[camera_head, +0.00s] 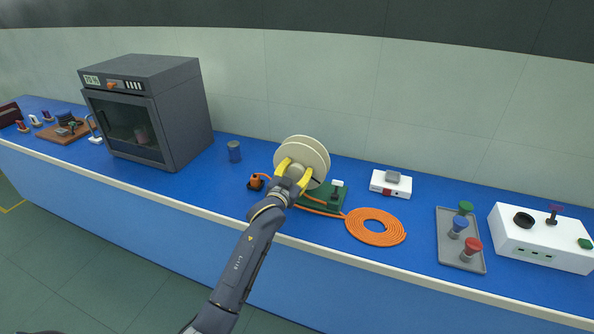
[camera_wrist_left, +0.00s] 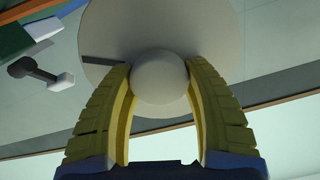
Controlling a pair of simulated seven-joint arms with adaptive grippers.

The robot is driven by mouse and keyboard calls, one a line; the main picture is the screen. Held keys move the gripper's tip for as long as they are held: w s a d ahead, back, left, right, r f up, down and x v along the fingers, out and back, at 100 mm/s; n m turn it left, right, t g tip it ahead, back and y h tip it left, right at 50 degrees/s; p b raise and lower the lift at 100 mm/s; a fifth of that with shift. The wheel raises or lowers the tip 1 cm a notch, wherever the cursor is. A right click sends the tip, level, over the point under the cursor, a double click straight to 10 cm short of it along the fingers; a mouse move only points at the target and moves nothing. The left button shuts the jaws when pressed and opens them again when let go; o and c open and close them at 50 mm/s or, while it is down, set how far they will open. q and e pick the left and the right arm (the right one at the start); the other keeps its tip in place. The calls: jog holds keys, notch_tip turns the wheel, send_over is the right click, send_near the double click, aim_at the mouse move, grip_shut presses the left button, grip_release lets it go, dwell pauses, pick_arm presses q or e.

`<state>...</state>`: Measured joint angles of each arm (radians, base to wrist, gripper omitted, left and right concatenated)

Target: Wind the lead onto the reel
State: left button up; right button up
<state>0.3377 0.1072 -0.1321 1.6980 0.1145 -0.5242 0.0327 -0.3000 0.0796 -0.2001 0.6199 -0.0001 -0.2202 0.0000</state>
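The reel (camera_head: 312,151), with pale cream discs, stands upright on a green base (camera_head: 329,190) on the blue bench. It also fills the top of the left wrist view (camera_wrist_left: 215,25). My left gripper (camera_head: 293,171) has its yellow fingers on both sides of a pale round knob (camera_wrist_left: 160,77) at the reel's face, and they appear to touch it. A thin dark bar (camera_wrist_left: 103,60) shows behind the knob. The orange lead (camera_head: 376,227) lies in a flat coil right of the base, with a strand running toward the reel. My right gripper is not in view.
A white box (camera_head: 391,184), a grey tray (camera_head: 447,243) with coloured knobs and a white instrument (camera_head: 541,243) are to the right. A dark oven (camera_head: 150,108) stands left.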

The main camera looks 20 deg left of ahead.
pick_arm(q)
jog(key=c, duration=0.9)
